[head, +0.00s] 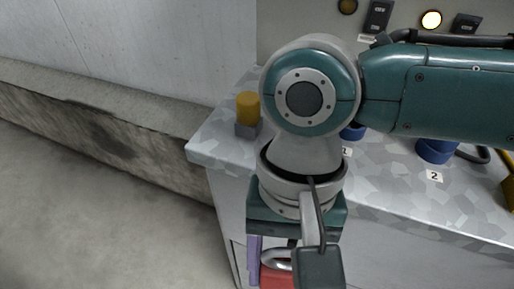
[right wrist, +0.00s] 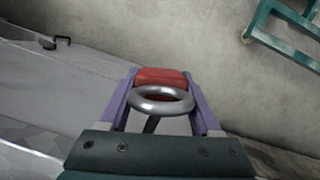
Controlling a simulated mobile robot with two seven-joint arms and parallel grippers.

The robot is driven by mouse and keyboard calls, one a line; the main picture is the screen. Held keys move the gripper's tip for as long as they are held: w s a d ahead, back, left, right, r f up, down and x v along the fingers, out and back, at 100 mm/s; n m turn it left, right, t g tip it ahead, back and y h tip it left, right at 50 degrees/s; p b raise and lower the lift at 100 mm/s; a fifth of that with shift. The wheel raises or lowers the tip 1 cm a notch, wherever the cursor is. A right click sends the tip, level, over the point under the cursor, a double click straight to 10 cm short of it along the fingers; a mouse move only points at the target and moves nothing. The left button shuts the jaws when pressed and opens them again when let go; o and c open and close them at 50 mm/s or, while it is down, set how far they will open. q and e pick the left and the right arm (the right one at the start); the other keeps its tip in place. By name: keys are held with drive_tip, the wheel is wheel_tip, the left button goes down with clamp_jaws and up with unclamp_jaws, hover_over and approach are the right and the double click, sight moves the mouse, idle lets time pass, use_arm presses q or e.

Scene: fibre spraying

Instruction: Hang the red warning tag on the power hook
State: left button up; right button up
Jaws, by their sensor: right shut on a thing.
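My right gripper (head: 275,272) points downward in front of the bench, low in the head view. Its purple fingers are shut on the red warning tag (head: 277,281), which has a grey metal ring (head: 277,258). In the right wrist view the red tag (right wrist: 161,75) sits between the fingertips, with the ring (right wrist: 160,99) nearer the camera. A small dark fitting (right wrist: 62,41) stands out from a grey surface at upper left there; I cannot tell whether it is the power hook. My left gripper is not in view.
The speckled grey bench (head: 385,190) carries a yellow-topped item (head: 247,108) at its left corner and blue round fittings (head: 436,150). A control panel (head: 300,20) with switches and a lit lamp (head: 431,20) stands behind. A teal frame (right wrist: 285,30) stands on the floor. Floor left of the bench is clear.

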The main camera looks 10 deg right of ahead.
drive_tip(key=shift+w+d+f+b, duration=0.15)
drive_tip(key=shift+w+d+b, duration=0.35)
drive_tip(key=shift+w+b, duration=0.3)
drive_tip(key=shift+w+d+f+b, duration=0.1)
drive_tip(key=shift+w+d+b, duration=0.4)
drive_tip(key=shift+w+b, duration=0.2)
drive_tip(key=shift+w+d+f, duration=0.3)
drive_tip(key=shift+w+f, duration=0.05)
drive_tip(key=shift+f, duration=0.1)
drive_tip(key=shift+d+f, duration=0.15)
drive_tip(key=shift+f, duration=0.05)
